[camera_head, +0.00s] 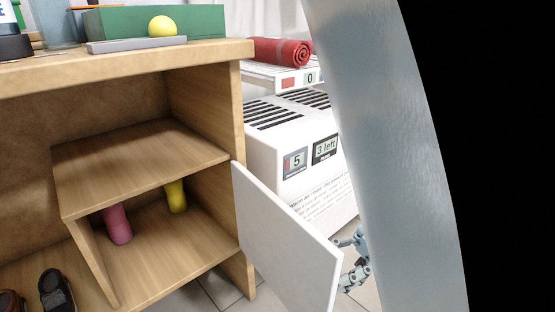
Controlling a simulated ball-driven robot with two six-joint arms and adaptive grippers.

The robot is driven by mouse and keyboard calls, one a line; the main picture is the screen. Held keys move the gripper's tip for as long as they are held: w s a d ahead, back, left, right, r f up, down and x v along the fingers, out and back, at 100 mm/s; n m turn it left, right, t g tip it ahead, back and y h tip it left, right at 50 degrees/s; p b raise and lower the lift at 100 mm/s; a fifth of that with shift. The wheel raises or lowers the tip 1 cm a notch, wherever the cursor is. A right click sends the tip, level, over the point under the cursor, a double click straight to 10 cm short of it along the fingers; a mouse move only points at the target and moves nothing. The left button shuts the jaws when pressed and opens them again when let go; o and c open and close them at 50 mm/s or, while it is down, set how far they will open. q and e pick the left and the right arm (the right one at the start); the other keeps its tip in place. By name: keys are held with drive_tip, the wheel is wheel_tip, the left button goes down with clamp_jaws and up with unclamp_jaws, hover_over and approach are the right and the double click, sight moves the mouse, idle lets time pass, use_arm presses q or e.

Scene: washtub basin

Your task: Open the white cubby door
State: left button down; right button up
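The white cubby door (290,243) stands swung well outward from the right side of the wooden cubby (150,165). Its hinge side is at the cubby's right wall and its free edge points to the lower right. My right gripper (350,262) is at the door's free edge, on the right, outer side. The door seems to hide part of its fingertips, so I cannot tell whether it touches the door or is open or shut. Nothing shows held in it. My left gripper is not in view.
Inside the cubby are a pink cylinder (117,225) and a yellow cylinder (176,197); shoes (56,290) lie at lower left. A yellow ball (163,26) and green box (205,21) are on top. A white slotted unit (275,140) stands behind the door.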

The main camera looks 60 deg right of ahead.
drive_tip(key=o, duration=0.3)
drive_tip(key=v, duration=1.2)
drive_tip(key=shift+r, duration=0.1)
